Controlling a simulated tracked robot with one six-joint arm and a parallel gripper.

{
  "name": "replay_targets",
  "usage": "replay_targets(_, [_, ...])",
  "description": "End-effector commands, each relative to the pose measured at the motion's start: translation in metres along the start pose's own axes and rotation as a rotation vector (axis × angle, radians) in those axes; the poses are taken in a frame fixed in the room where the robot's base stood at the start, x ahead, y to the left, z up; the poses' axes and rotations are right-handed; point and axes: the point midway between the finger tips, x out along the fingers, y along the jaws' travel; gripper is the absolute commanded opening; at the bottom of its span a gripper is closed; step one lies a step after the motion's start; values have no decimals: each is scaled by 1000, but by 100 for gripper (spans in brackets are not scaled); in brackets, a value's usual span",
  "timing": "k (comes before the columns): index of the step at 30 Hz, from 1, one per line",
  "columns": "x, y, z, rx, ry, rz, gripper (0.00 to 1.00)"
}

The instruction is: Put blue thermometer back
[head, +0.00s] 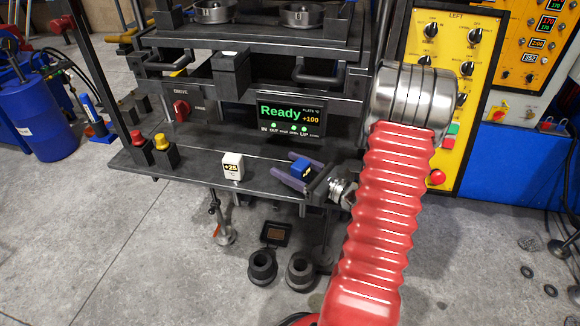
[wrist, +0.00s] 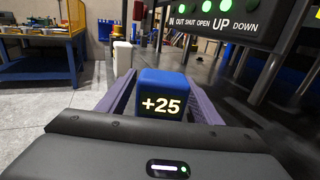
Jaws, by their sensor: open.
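The blue thermometer (head: 302,168), a small block, is at the front edge of the dark press table (head: 200,172), right of a white thermometer (head: 232,166). My gripper (head: 285,166) reaches in from the right, its two purple fingers on either side of the blue block. In the wrist view the blue thermometer (wrist: 160,100) faces me, reads +25 and stands between the open fingers (wrist: 158,78). Whether either finger touches it I cannot tell. The white thermometer (wrist: 122,58) shows behind it. The blue block's underside is hidden in both views.
A display (head: 291,116) reading Ready hangs above the table, close over my gripper. Red and yellow buttons (head: 162,142) stand at the table's left. A yellow control panel (head: 455,60) is at right. A square black tray (head: 275,234) and two black cups sit below on the floor.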

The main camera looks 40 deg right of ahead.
Motion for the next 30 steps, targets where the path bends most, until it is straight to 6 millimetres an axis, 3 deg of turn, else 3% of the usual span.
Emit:
replay_targets(11, [-7,-1,2,0,0,-3,59])
replay_targets(30, [-89,-2,2,-1,-1,-5,59])
